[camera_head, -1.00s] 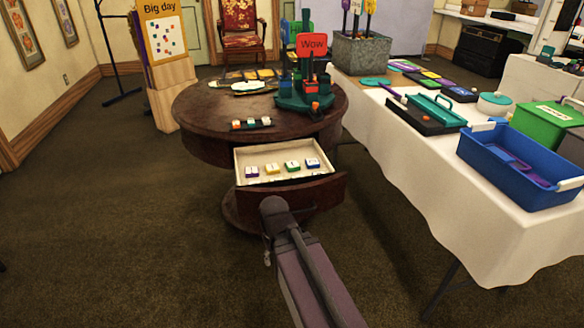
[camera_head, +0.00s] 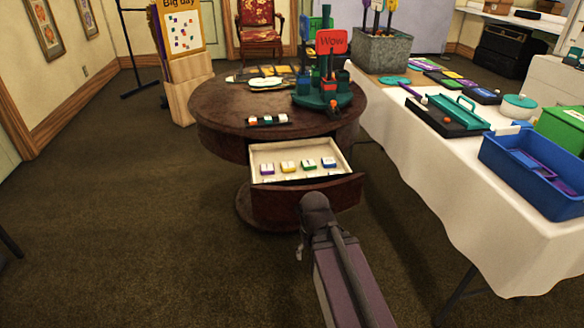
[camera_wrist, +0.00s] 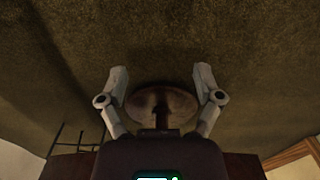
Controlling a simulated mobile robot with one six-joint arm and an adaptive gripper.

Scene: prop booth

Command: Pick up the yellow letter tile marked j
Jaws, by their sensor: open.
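The open drawer (camera_head: 345,152) of the round table holds a row of small letter tiles: purple, yellow, green and blue from left to right. The yellow tile (camera_head: 289,167) is second from the left, flat on the drawer floor. Its letter is too small to read. Tops of more tiles show just behind the drawer front, mostly hidden. My gripper (camera_wrist: 161,74) is open and empty in the wrist view, its two fingers apart over carpet. In the head view my arm ends in front of the drawer front, and the fingers cannot be made out.
The round table (camera_head: 222,104) carries a small tile rack (camera_head: 268,120) and a teal carousel (camera_head: 322,100) with a red "Wow" sign. A white-clothed table (camera_head: 420,165) with a blue bin (camera_head: 535,178) stands to the right.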

